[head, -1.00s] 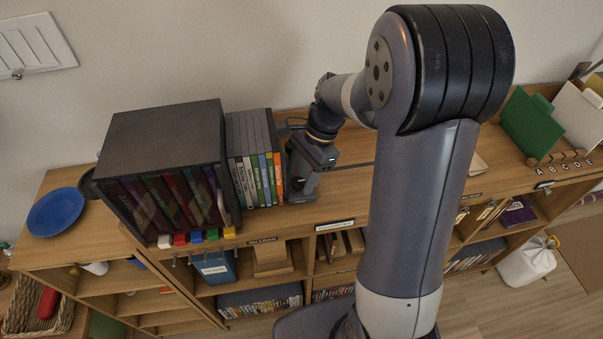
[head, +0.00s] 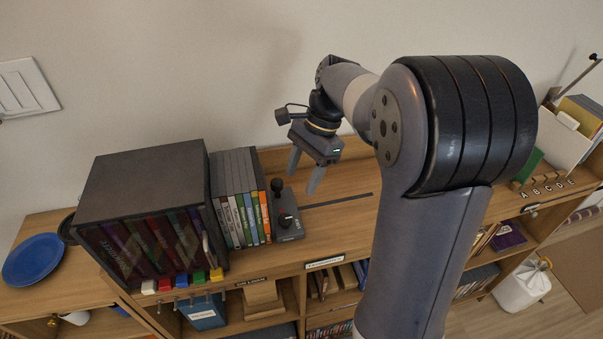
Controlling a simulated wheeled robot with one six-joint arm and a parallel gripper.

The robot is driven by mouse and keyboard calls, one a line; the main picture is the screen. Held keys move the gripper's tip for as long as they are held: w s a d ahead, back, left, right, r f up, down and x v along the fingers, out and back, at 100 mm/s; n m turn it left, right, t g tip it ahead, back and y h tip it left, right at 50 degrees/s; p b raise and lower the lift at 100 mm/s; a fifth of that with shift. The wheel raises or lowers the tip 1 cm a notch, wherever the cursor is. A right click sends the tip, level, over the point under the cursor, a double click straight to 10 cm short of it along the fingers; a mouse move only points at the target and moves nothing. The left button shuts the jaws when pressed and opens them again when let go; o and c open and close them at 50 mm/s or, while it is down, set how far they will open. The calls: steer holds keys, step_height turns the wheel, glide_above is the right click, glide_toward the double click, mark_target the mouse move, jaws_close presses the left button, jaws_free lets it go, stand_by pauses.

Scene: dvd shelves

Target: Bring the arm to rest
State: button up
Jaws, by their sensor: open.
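My gripper (head: 304,178) hangs above the wooden shelf top in the middle of the head view. Its two fingers are spread apart and point down, with nothing between them. The upright DVD cases (head: 240,207) stand between this device and a dark cabinet. My arm reaches in from the lower right and hides part of the shelf.
A dark glass-fronted cabinet (head: 145,172) holds more cases, with coloured tabs below. A blue plate (head: 34,259) lies at the far left. A slot (head: 337,200) runs along the bare shelf top. Folders (head: 567,135) and letter blocks (head: 543,189) stand at the right.

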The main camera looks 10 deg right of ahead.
mark_target(286, 218)
steer(key=shift+f, duration=0.1)
steer(key=p+x, duration=0.1)
steer(key=x, duration=1)
steer(key=shift+s+a, duration=0.1)
steer(key=shift+m+t+b, duration=0.3)
steer(key=shift+m+b, duration=0.1)
steer(key=shift+m, duration=0.3)
steer(key=shift+d+r, duration=0.2)
steer(key=shift+r, duration=0.2)
steer(key=shift+d+r, duration=0.1)
steer(key=shift+r, duration=0.15)
steer(key=shift+f, duration=0.1)
